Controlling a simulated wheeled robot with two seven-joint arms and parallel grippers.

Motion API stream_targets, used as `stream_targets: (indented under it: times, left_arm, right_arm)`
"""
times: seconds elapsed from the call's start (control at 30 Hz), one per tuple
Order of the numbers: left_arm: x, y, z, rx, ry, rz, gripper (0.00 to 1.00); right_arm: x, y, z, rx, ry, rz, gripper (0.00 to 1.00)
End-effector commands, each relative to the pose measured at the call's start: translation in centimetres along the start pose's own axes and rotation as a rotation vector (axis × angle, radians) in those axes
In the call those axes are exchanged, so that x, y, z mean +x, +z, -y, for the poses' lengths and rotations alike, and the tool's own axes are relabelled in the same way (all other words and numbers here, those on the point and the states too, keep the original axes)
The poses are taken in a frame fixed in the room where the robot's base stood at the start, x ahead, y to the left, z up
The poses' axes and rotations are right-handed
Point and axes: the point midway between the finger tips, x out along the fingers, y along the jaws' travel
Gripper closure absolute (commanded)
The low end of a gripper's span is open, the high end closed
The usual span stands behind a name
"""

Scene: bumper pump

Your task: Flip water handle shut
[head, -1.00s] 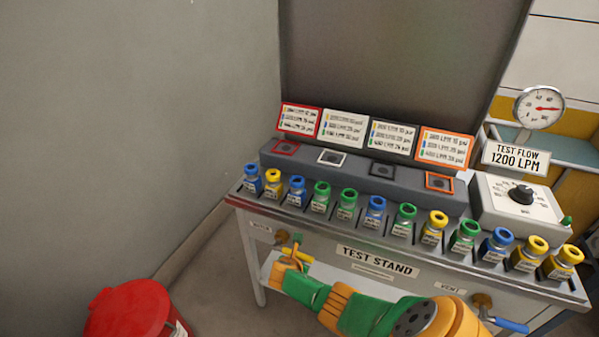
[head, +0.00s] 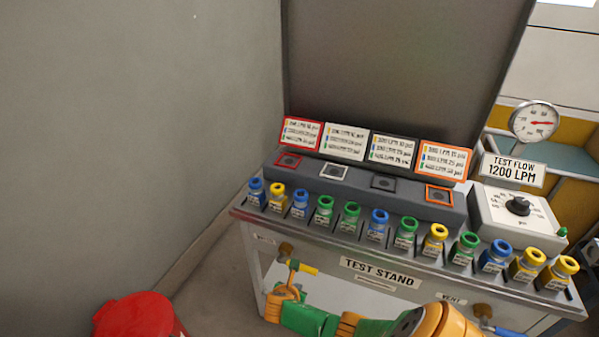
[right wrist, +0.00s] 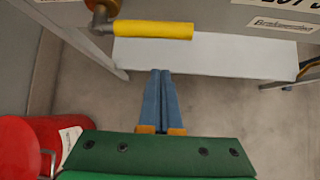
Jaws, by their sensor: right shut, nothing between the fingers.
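The water valve's yellow handle (head: 305,268) is on the left front of the test stand, beside its brass valve body (head: 286,249). It points right, roughly along the stand's front edge. It also shows at the top of the right wrist view (right wrist: 153,30), joined to a metal stem at its left end. My right gripper (head: 293,274) is just below and in front of the handle. In the right wrist view its fingers (right wrist: 161,72) are together and empty, with the tips short of the handle in the picture. My left gripper is not in view.
The test stand's front panel (head: 420,284) carries a vent valve with a blue handle (head: 503,331) at the right. Several colored bottles line the stand's front edge. A red bin (head: 138,317) stands at lower left. Floor between bin and stand is clear.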

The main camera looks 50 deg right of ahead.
Motion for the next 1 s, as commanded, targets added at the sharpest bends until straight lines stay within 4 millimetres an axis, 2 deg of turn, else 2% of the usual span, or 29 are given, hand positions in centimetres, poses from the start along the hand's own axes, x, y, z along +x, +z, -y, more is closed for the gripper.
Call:
stream_targets:
  times: [0.03,0.2,0.7,0.77,0.87,0.9,0.97,1.0]
  left_arm:
    - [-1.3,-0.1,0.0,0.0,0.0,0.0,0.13]
    - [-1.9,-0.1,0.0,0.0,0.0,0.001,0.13]
    - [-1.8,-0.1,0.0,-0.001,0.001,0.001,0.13]
    - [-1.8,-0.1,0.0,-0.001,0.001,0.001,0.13]
    - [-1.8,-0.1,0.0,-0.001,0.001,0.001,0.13]
    - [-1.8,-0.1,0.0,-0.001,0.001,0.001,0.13]
    - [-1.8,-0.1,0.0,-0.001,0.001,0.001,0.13]
    - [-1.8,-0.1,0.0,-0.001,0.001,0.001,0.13]
  right_arm:
    - [-1.4,0.4,-0.1,-0.001,0.001,-0.002,1.0]
    - [-2.9,0.1,-0.2,0.0,0.0,-0.001,1.0]
    - [-3.0,-0.1,-0.2,0.001,-0.001,-0.001,1.0]
    - [-2.9,-0.8,0.2,0.02,-0.003,-0.017,1.0]
    - [-2.0,-5.4,3.1,0.193,-0.027,-0.135,1.0]
    - [-1.7,-8.4,5.2,0.322,-0.054,-0.21,1.0]
    - [-1.8,-13.0,8.8,0.557,-0.122,-0.322,1.0]
    - [-2.2,-15.9,11.2,0.728,-0.182,-0.386,1.0]
